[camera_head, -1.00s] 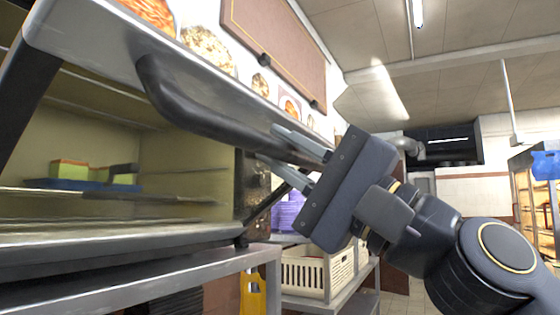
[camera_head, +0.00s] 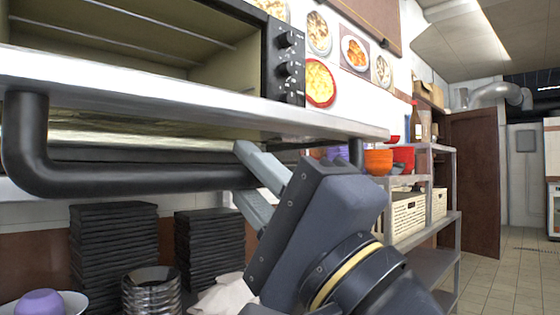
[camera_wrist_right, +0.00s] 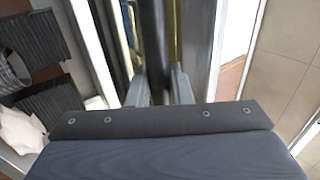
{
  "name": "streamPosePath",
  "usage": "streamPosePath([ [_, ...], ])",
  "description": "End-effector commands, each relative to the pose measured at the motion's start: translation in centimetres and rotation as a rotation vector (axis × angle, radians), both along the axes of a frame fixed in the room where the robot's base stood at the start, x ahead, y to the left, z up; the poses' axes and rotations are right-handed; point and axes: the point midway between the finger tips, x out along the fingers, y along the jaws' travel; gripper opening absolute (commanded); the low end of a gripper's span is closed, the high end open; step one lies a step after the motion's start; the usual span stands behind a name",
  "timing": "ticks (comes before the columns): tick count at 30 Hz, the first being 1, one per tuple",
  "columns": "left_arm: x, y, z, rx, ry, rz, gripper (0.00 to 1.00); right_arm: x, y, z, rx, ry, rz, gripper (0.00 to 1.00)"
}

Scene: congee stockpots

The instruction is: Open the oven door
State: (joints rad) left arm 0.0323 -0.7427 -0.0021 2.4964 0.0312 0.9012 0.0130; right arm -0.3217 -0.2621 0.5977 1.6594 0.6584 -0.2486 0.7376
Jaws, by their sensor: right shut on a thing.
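The oven (camera_head: 285,55) stands at the upper left in the head view, with black knobs and its lit cavity showing. Its door (camera_head: 180,105) hangs out from the front, roughly level, its metal edge toward me. The black bar handle (camera_head: 120,182) is on the door's underside. My right gripper (camera_head: 243,176) is at the handle's right part, its two fingers shut around the bar. In the right wrist view the dark bar (camera_wrist_right: 153,45) runs between the fingers (camera_wrist_right: 159,88). My left gripper is not in view.
Stacks of black trays (camera_head: 115,250) and metal bowls (camera_head: 151,290) sit below the door. A shelf with orange and red bowls (camera_head: 379,162) and white baskets (camera_head: 408,217) stands to the right. The tiled floor (camera_head: 495,270) beyond is clear.

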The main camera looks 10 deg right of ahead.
Motion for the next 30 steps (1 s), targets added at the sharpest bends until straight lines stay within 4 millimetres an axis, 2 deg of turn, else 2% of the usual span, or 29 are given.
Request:
streamPosePath([
  [13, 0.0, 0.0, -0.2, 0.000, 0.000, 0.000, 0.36, 0.4, 0.4, -0.7, -0.006, 0.009, 0.001, 0.00],
  [14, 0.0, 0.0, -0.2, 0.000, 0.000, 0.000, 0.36, 0.4, 0.4, -0.7, -0.005, 0.010, 0.001, 0.20],
  [18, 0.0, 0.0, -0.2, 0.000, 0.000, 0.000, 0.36, 0.3, 0.4, -0.6, -0.005, 0.008, 0.001, 0.38],
  [26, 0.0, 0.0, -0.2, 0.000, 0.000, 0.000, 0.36, 0.1, 0.3, -0.4, -0.002, 0.004, 0.001, 0.39],
  [30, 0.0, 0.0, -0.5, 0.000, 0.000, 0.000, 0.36, -0.7, -0.2, -1.0, -0.003, 0.000, 0.000, 0.39],
])
